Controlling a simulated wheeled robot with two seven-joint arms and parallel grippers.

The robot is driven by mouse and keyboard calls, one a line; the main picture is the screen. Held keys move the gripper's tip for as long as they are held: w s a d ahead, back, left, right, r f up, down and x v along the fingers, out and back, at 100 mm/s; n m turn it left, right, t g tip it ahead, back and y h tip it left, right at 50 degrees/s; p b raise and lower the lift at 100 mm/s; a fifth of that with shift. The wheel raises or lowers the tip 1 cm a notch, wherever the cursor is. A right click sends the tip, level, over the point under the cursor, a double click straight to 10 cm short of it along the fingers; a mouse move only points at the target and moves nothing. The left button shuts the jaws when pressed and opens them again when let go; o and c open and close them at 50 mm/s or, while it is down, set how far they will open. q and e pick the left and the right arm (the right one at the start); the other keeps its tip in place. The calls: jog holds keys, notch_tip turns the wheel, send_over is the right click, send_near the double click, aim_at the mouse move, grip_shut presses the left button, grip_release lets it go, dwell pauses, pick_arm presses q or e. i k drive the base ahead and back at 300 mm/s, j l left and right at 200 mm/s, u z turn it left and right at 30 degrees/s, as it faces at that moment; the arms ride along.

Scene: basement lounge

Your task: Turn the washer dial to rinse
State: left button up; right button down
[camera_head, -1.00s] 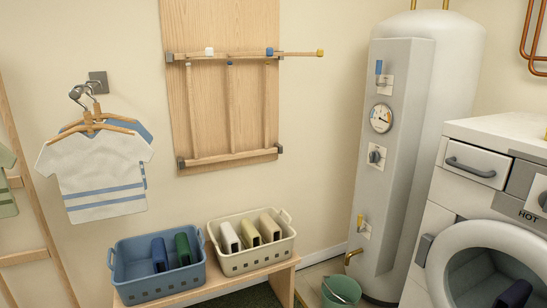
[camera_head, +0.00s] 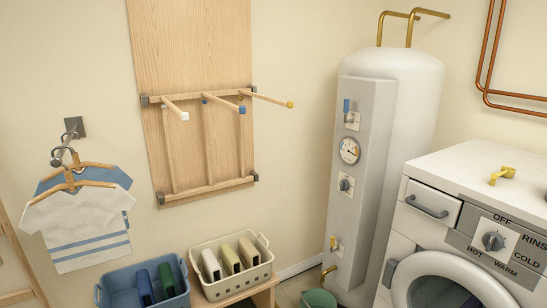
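The white washer (camera_head: 401,244) stands at the right edge of the head view and is cut off by the frame. Its round dial (camera_head: 493,241) sits on a grey control panel (camera_head: 463,243) beside the detergent drawer. Labels around the dial read OFF, a cut-off "RINS" (camera_head: 534,238), COLD, WARM and HOT. The dial's pointer is too small to read. The round door (camera_head: 430,264) below shows a dark opening and is partly cut off. Neither of my grippers is in view.
A yellow-handled piece (camera_head: 503,175) lies on the washer top. A white water tank (camera_head: 392,130) with a gauge stands left of the washer. A green bucket (camera_head: 318,299) is on the floor. Blue (camera_head: 120,287) and cream (camera_head: 233,289) baskets sit on a bench.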

aim_at(491, 240)
jog(key=z, duration=1.55)
